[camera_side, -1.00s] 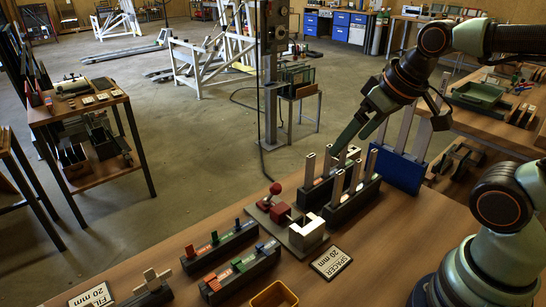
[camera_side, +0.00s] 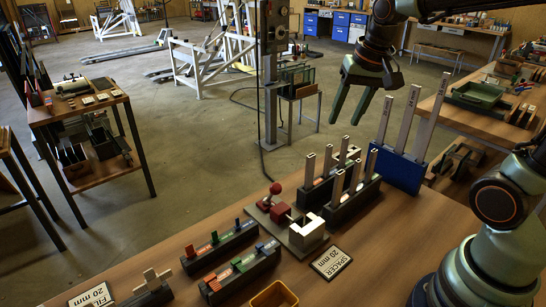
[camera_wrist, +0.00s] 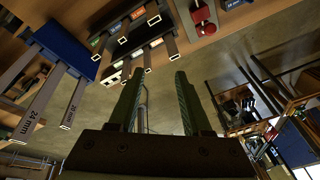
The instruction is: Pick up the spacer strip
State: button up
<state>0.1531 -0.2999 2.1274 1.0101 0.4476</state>
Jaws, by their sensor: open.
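My gripper (camera_side: 345,122) is open and empty, fingers pointing down, in the air above and behind the strip racks. The wrist view shows its two green fingers (camera_wrist: 159,72) apart with nothing between them. Tall grey strips stand upright in a blue rack, to the right of and below the gripper in the side view: a left strip (camera_side: 384,118), a middle one (camera_side: 409,118) and a right one (camera_side: 433,116). In the wrist view one strip reads 20 mm (camera_wrist: 75,104) and another 24 mm (camera_wrist: 41,106). A card (camera_side: 331,262) reads SPACER 20 mm.
The blue rack (camera_side: 398,172) stands beside black racks (camera_side: 350,201) holding shorter strips. A fixture with a red knob and white corner block (camera_side: 307,232) sits left of them. Low racks of coloured pieces (camera_side: 240,272) and a yellow tray (camera_side: 274,296) are nearer.

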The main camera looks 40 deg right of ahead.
jog(key=w+d+f+m+g, duration=0.2)
jog(key=w+d+f+m, duration=0.1)
jog(key=w+d+m, duration=0.25)
jog(key=m+g, duration=0.1)
jog(key=m, duration=0.5)
send_over(343, 156)
notch_tip(343, 156, down, 5)
jog(key=shift+y, duration=0.3)
jog(key=f, duration=0.7)
jog(key=d+f, duration=0.1)
jog(key=f, duration=0.3)
jog(key=shift+w+f, duration=0.25)
jog(key=shift+f, duration=0.05)
grip_shut()
